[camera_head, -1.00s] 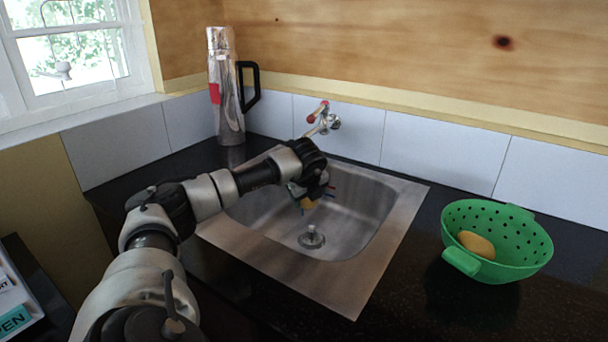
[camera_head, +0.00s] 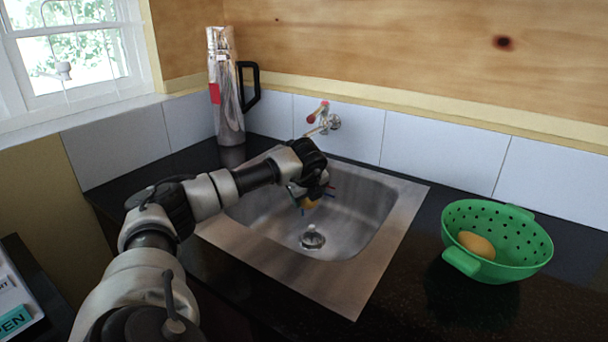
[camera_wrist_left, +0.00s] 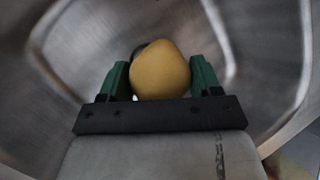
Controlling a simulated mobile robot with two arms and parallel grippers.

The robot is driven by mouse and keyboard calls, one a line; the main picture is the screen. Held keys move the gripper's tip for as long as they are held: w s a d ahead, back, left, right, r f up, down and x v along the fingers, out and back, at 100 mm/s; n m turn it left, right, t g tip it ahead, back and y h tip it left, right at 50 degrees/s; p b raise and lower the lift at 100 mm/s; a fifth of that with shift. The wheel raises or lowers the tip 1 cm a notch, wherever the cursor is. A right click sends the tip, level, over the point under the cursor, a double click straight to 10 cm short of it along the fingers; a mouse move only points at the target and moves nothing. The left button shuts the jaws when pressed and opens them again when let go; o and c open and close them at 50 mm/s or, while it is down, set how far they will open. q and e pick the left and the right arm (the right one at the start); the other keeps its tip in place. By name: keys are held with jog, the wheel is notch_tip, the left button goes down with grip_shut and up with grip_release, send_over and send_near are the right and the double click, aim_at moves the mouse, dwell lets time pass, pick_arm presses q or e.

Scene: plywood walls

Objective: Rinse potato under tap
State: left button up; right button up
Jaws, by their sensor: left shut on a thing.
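A yellow potato (camera_wrist_left: 160,72) sits between the two green fingers of my left gripper (camera_wrist_left: 160,80) in the left wrist view, and the gripper is shut on it. In the head view the left gripper (camera_head: 316,195) hangs over the steel sink (camera_head: 365,262), with part of the potato (camera_head: 310,203) showing below the wrist. The tap (camera_head: 326,120) with a red-ended handle is on the wall tiles behind the sink, just above and behind my gripper. I cannot make out any water. A second yellow potato (camera_head: 477,245) lies in the green colander (camera_head: 512,262). My right gripper is not in view.
The colander stands on the black counter (camera_head: 400,310) right of the sink. A tall silver flask (camera_head: 227,100) with a black handle stands at the back left. A drain plug (camera_head: 312,238) is in the sink floor. A window is at the far left.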

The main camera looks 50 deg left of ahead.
aim_at(307, 199)
pick_arm(q)
jog(key=shift+s+d+r, duration=0.8)
jog(key=shift+d+r, duration=0.15)
jog(key=shift+r, duration=0.05)
jog(key=shift+s+d+r, duration=0.8)
jog(key=shift+d+r, duration=0.1)
jog(key=shift+r, duration=0.1)
